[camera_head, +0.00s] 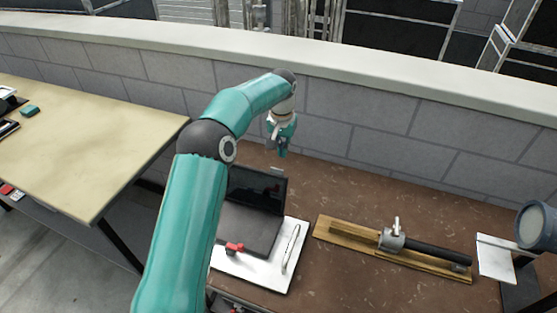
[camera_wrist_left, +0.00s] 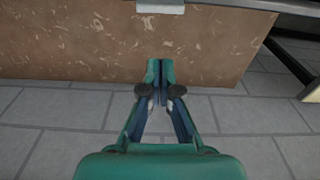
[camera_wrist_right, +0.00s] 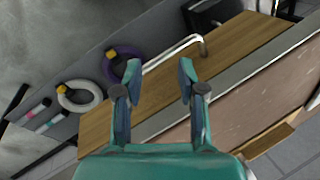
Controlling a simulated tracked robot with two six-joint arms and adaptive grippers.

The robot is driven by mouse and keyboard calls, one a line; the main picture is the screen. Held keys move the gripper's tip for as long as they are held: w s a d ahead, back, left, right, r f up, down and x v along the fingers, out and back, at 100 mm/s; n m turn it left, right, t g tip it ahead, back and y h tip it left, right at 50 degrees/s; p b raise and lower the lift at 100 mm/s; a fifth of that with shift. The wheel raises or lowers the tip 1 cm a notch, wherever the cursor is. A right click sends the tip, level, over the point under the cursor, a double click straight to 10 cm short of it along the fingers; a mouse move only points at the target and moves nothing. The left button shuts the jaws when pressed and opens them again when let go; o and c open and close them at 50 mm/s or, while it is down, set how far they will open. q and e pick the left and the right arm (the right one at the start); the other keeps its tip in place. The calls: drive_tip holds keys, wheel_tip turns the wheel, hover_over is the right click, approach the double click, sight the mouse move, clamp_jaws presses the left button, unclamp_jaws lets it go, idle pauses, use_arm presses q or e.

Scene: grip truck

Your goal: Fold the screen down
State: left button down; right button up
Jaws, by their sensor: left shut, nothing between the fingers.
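The black screen (camera_head: 262,187) of a laptop stands raised at the back of its dark base (camera_head: 248,232). The base lies on a white board on the brown table (camera_head: 330,195). My left arm hides the left part of the laptop. My left gripper (camera_head: 282,152) is shut and empty, just behind and above the screen's top right corner, pointing down. In the left wrist view the closed fingertips (camera_wrist_left: 160,65) show over the brown table, and the screen cannot be made out. My right gripper (camera_wrist_right: 160,72) is open and empty in the right wrist view; it is outside the head view.
A white handle (camera_head: 290,249) and a small red part (camera_head: 234,247) are on the white board. A wooden board (camera_head: 340,234) with a clamp and black rod lies right. A grey block wall (camera_head: 380,130) runs behind the table. Purple (camera_wrist_right: 122,62) and white rings show near my right gripper.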

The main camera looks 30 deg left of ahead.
use_arm(q)
drive_tip(key=shift+s+d+f, duration=0.15)
drive_tip(key=shift+s+f, duration=0.1)
drive_tip(key=shift+s, duration=0.35)
drive_tip(key=shift+s+d+f, duration=0.2)
drive_tip(key=shift+s+f, duration=0.1)
drive_tip(key=shift+s, duration=0.25)
drive_tip(key=shift+s+d+f, duration=0.15)
drive_tip(key=shift+s+f, duration=0.1)
drive_tip(key=shift+s, duration=0.35)
drive_tip(key=shift+s, duration=0.1)
